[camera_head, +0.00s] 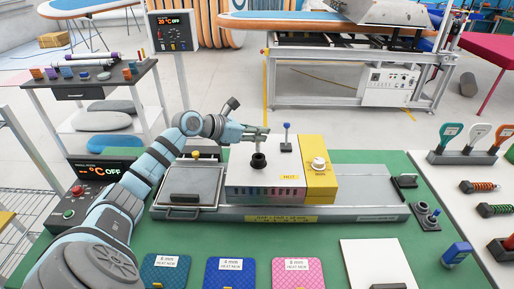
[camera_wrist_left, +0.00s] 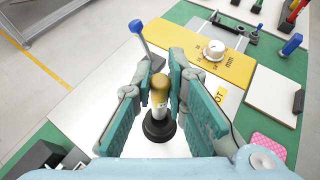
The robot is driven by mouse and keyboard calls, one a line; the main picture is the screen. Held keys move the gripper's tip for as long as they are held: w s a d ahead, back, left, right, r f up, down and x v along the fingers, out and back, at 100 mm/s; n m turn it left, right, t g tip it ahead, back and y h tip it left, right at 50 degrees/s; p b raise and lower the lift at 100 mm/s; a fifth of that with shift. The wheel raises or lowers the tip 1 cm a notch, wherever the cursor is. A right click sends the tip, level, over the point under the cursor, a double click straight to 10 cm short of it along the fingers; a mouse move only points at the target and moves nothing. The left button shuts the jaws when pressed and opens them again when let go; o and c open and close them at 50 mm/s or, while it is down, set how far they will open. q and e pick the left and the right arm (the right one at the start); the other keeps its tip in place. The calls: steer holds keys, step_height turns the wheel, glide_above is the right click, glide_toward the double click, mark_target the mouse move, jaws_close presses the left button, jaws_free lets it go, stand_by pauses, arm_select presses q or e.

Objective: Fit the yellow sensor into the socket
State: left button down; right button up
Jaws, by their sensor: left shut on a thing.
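The yellow sensor (camera_wrist_left: 159,88) is an upright short cylinder between the two teal fingers of my left gripper (camera_wrist_left: 161,82) in the left wrist view. The gripper is shut on it. The black round socket (camera_wrist_left: 158,128) shows directly at the sensor's lower end; I cannot tell how deep the sensor sits in it. In the head view my left gripper (camera_head: 258,131) is over the black socket (camera_head: 258,161), which stands on the white top of the press box (camera_head: 238,170). The sensor is mostly hidden there by the fingers. My right gripper is not in view.
A blue-knobbed lever (camera_head: 287,137) stands just behind the socket, close to the fingers. A yellow block with a white dial (camera_head: 319,165) adjoins on the right. Coloured mats (camera_head: 230,271) lie in front. A white board (camera_head: 375,262) lies at the front right.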

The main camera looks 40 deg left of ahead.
mark_target(258, 151)
arm_select(q)
step_height(258, 151, down, 5)
steer(key=shift+d+f+b, duration=0.1)
steer(key=shift+b, duration=0.25)
steer(key=c, duration=1.6)
jaws_free()
